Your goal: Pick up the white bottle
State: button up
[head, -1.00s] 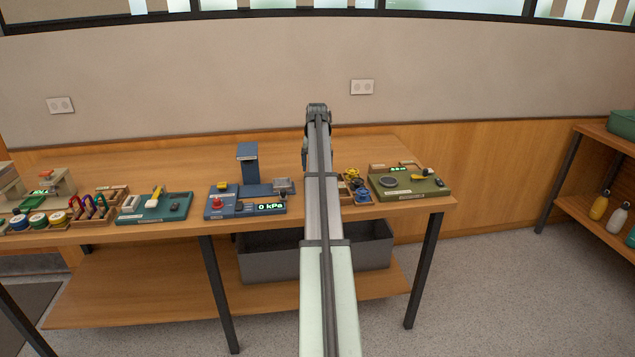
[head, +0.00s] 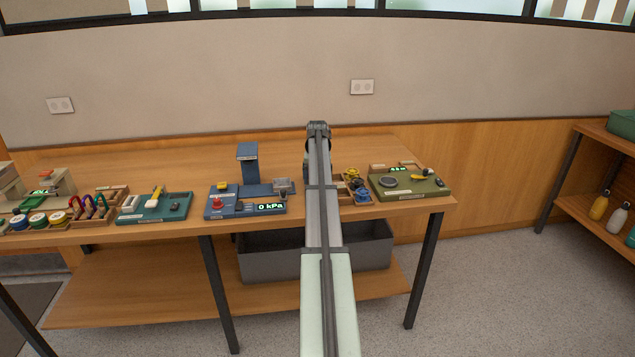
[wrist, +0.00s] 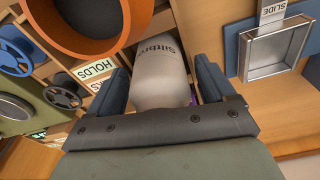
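A whitish bottle (wrist: 160,75) with dark lettering that begins "siltbro" lies between the two blue fingers of my gripper (wrist: 163,66) in the wrist view. The fingers are apart, one on each side of it. A narrow gap shows on its right, so I see no firm grip. Its near end is hidden by the gripper body. In the head view my arm covers the gripper and this bottle. Another pale bottle (head: 618,219) stands on the shelf at the far right.
The workbench (head: 330,211) carries a blue gauge station (head: 245,201), a green board (head: 410,183) and small trays. In the wrist view, an orange ring (wrist: 80,48) is close on the left and a metal-framed square (wrist: 275,52) is at right. A grey bin (head: 270,265) sits underneath.

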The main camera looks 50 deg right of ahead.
jog(key=c, duration=1.1)
notch_tip(320, 180, up, 9)
jog(key=shift+f, duration=0.1)
jog(key=shift+w+a+r, duration=0.15)
jog(key=shift+w+r, duration=0.1)
jog(key=shift+r, duration=0.1)
jog(key=shift+w+a+f, duration=0.15)
jog(key=shift+w+a, duration=0.85)
jog(key=shift+w, duration=1)
jog(key=shift+w+a+f, duration=0.15)
jog(key=shift+w+a, duration=0.8)
jog(key=shift+w, duration=1.1)
jog(key=shift+w+a+f, duration=0.15)
jog(key=shift+w+a, duration=0.85)
jog(key=shift+w, duration=1)
